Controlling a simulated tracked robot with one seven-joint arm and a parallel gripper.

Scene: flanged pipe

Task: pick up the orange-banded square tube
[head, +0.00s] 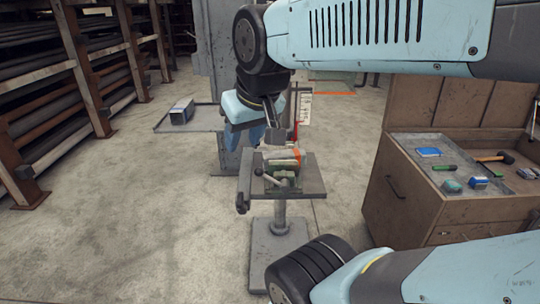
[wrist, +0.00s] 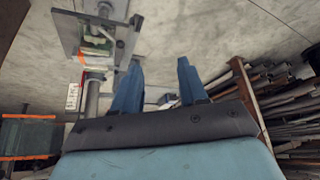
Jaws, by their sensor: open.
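The orange-banded square tube (head: 288,155) appears to lie in or on the green vise (head: 283,180) on the small grey stand table. Only its orange part and a pale piece show clearly, and its ends are hard to make out. The vise area is also in the wrist view (wrist: 101,40), upper left, with an orange patch on the tube (wrist: 92,58). My gripper (head: 245,138) hangs behind and left of the vise in the head view. Its blue fingers are apart with nothing between them in the wrist view (wrist: 158,64).
The stand table (head: 312,181) is on a post with a square floor base. A grey platform (head: 207,119) at left bears a grey square-ended piece (head: 181,112). A tool cabinet (head: 420,200) is at right, a pipe rack (head: 75,90) at left. Floor at left front is clear.

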